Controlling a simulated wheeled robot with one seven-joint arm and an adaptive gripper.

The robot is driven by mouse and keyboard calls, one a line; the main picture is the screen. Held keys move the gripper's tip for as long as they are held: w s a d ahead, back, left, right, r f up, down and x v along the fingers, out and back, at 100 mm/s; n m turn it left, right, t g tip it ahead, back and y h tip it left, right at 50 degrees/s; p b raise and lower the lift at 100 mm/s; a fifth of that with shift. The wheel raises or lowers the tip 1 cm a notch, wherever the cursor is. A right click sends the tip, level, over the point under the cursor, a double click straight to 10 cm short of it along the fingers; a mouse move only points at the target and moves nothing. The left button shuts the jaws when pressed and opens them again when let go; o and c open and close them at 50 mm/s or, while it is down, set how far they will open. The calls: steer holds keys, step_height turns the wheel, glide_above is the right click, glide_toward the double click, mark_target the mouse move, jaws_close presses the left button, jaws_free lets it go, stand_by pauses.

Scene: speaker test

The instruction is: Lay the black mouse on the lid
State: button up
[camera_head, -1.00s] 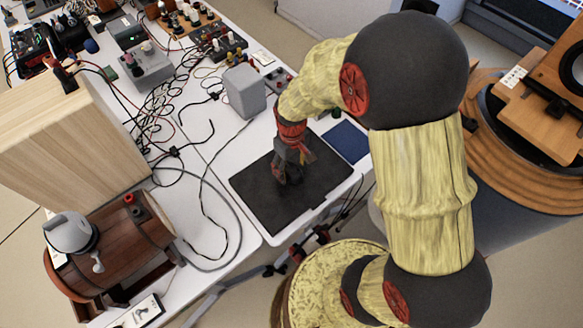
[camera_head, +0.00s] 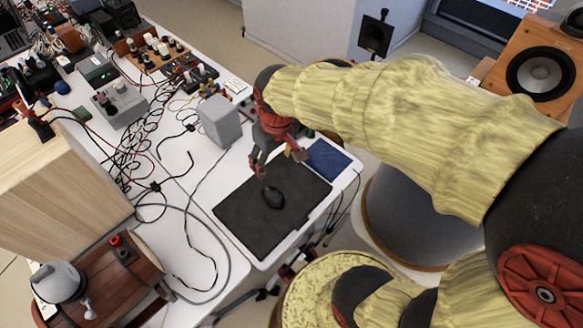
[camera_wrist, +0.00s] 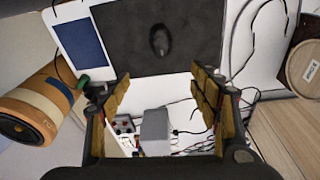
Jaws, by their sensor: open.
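The black mouse (camera_head: 273,197) lies on a dark flat panel (camera_head: 238,222) at the table's corner. In the wrist view the mouse (camera_wrist: 160,40) rests on the same panel (camera_wrist: 120,52), with bare panel around it. I cannot tell for sure whether this panel is the lid. My gripper (camera_head: 279,163) is above the panel, a little behind the mouse in the head view. In the wrist view my gripper (camera_wrist: 160,76) has its two fingers wide apart with nothing between them. The mouse is apart from both fingers.
A blue pad (camera_head: 327,157) lies beside the panel. A grey box (camera_head: 220,122) stands close behind it. Loose cables (camera_head: 185,222) run across the white table, with a wooden barrel (camera_head: 110,290) and a pale wooden box (camera_head: 60,190) at left.

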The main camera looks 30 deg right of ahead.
steer(key=s+r+m+t, duration=0.2)
steer(key=s+r+t, duration=0.1)
steer(key=s+r, duration=0.8)
steer(key=shift+s+t, duration=0.25)
steer(key=shift+t, duration=0.05)
steer(key=shift+d, duration=0.1)
stand_by(0.4)
